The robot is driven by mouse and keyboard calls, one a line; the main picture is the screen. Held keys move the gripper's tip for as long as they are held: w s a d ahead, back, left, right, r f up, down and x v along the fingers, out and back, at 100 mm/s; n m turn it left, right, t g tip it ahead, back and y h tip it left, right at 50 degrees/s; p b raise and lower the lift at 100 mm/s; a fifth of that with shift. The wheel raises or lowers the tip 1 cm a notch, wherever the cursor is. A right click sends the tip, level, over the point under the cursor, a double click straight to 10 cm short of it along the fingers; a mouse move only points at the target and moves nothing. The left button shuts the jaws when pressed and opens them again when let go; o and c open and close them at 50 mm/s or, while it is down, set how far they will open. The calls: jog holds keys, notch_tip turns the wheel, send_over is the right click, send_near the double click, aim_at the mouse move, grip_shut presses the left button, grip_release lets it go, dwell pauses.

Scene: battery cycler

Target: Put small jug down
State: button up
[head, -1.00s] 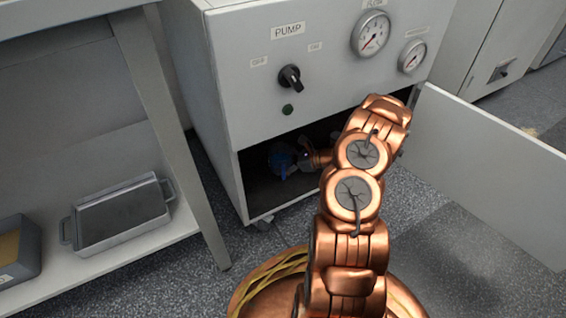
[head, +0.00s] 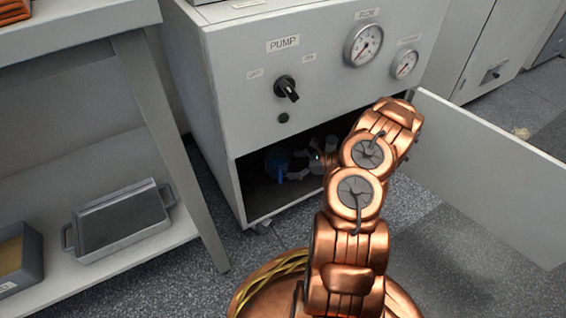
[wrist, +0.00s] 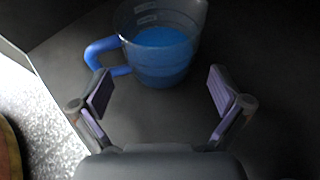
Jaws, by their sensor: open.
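The small jug (wrist: 161,52) is clear with a blue handle on its left and blue liquid inside. In the wrist view it stands upright on the dark cabinet floor, just beyond my fingertips. My gripper (wrist: 160,92) is open and empty, with its two purple-padded fingers apart and the jug ahead of the gap, not between them. In the head view the jug (head: 277,164) shows small and blue inside the open pump cabinet, and my gripper (head: 306,164) is to its right, partly hidden by my arm.
The pump cabinet (head: 225,110) has its door (head: 490,175) swung open to the right. Its opening has walls and a top edge close around my arm. A shelf at left bears a grey metal tray (head: 120,222) and a grey bin (head: 20,275).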

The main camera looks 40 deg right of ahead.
jog(key=p+v, duration=0.1)
jog(key=v, duration=0.4)
jog(key=shift+s+d+r+p, duration=0.1)
jog(key=shift+d+r+p, duration=0.05)
jog(key=shift+p, duration=0.25)
jog(key=shift+s+d+r, duration=0.1)
jog(key=shift+s+d, duration=0.15)
jog(key=shift+s, duration=0.1)
jog(key=shift+s, duration=0.1)
